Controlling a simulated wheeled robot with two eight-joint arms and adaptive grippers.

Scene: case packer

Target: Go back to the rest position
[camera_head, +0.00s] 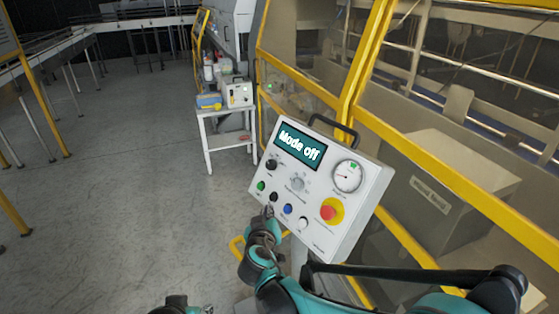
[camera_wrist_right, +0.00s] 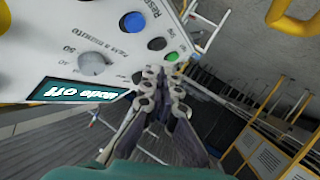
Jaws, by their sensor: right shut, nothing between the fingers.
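The white control panel (camera_head: 325,232) stands on a post in the middle of the head view. Its screen (camera_head: 299,146) reads "Mode off". It carries knobs, a gauge (camera_head: 347,176), a red stop button (camera_head: 328,212) on yellow, and small green, black, blue and white buttons. My right gripper (camera_head: 268,211) is shut and empty at the panel's lower left edge, close to the buttons; contact cannot be told. In the right wrist view its fingers (camera_wrist_right: 160,73) are together beside the panel's green button (camera_wrist_right: 172,57). My left arm's end (camera_head: 180,303) only peeks in at the bottom edge; its fingers are unclear.
A yellow-framed machine (camera_head: 373,60) with clear guards fills the right side, with a grey box (camera_head: 435,200) behind the guards. A small white table (camera_head: 207,122) with bottles and devices stands farther back. The grey floor at left is open. Railings and conveyor legs line the far left.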

